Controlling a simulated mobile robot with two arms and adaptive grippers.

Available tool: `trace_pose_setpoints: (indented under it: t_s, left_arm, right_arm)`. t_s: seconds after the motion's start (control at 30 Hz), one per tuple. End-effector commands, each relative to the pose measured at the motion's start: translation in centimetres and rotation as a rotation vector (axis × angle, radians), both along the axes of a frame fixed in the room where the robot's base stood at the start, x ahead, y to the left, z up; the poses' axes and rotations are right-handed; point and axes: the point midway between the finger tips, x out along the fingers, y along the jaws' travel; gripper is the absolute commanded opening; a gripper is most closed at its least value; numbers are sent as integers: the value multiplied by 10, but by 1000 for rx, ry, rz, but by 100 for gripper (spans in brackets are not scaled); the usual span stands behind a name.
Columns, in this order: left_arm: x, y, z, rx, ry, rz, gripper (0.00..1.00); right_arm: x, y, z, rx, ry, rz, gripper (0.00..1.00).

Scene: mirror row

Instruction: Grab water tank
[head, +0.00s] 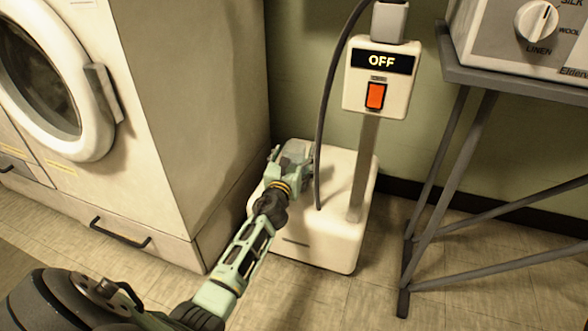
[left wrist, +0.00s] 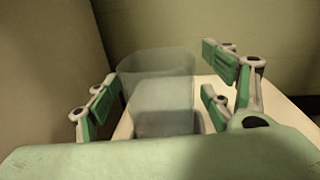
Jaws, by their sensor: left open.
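The water tank (left wrist: 160,92) is a clear, greyish, see-through container that sits in the top of a white floor unit. In the head view the tank (head: 297,151) shows at the back left of the white base (head: 318,238), partly hidden by my gripper. My left gripper (head: 288,160) is at the tank. In the left wrist view its green fingers (left wrist: 165,85) are open, on either side of the tank, with gaps visible between fingers and tank. I cannot tell whether any finger touches it. My right gripper is not in view.
The unit's post carries a panel reading OFF with an orange switch (head: 375,96), and a dark hose (head: 322,110) rises beside it. A white washing machine (head: 190,120) stands close on the left. A grey metal-legged table (head: 460,75) stands on the right.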

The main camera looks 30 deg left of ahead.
Motion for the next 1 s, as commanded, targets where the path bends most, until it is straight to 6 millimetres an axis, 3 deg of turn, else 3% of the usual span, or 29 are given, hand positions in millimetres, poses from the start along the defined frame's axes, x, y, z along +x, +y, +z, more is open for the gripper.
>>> trace_pose_setpoints:
  t_s: [0.13, 0.7, 1.0]
  left_arm:
    - [0, 0, 0, 0, 0, 0, 74]
    - [-1, 0, 0, -1, 1, 0, 24]
    - [-1, 0, 2, -1, 0, 0, 23]
  right_arm:
    - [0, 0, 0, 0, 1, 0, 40]
    - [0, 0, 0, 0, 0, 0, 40]
    - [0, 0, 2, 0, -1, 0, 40]
